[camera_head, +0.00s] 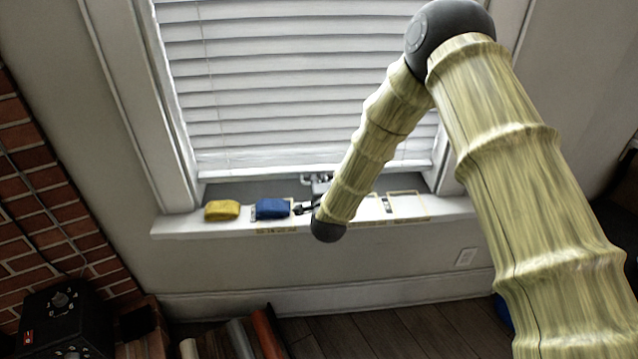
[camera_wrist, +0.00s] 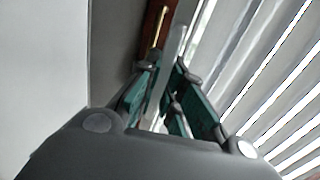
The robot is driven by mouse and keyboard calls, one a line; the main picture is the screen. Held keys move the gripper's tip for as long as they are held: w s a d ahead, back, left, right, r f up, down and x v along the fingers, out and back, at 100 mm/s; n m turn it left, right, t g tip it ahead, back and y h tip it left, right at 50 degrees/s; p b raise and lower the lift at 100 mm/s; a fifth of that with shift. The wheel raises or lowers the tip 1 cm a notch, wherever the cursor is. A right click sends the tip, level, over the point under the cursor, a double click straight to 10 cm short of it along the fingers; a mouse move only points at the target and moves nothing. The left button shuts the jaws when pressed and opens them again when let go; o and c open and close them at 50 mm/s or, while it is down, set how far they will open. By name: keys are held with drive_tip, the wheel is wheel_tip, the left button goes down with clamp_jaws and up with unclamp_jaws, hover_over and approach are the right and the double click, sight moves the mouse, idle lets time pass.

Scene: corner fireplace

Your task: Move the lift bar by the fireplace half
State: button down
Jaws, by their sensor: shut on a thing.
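In the head view my gripper (camera_head: 299,209) is low over the window sill, just right of the blue pad and partly hidden by my forearm. In the wrist view my gripper (camera_wrist: 164,75) has its teal fingers close together around a thin pale bar (camera_wrist: 179,45), which looks like the lift bar. Its grip point is mostly hidden by the fingers. A small grey metal fitting (camera_head: 319,183) shows at the window's bottom, just above my gripper. I cannot tell whether it belongs to the bar.
A yellow pad (camera_head: 222,210) and a blue pad (camera_head: 271,208) lie on the white sill (camera_head: 180,224). Taped outlines (camera_head: 405,204) mark its right part. White blinds (camera_head: 280,90) hang behind. The brick fireplace (camera_head: 40,200) and a black box (camera_head: 62,318) are at left.

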wheel_tip(320, 180, up, 45)
drive_tip(key=p, duration=1.2)
drive_tip(key=shift+f, duration=0.15)
drive_tip(key=c, duration=1.5)
unclamp_jaws()
drive_tip(key=v, duration=1.2)
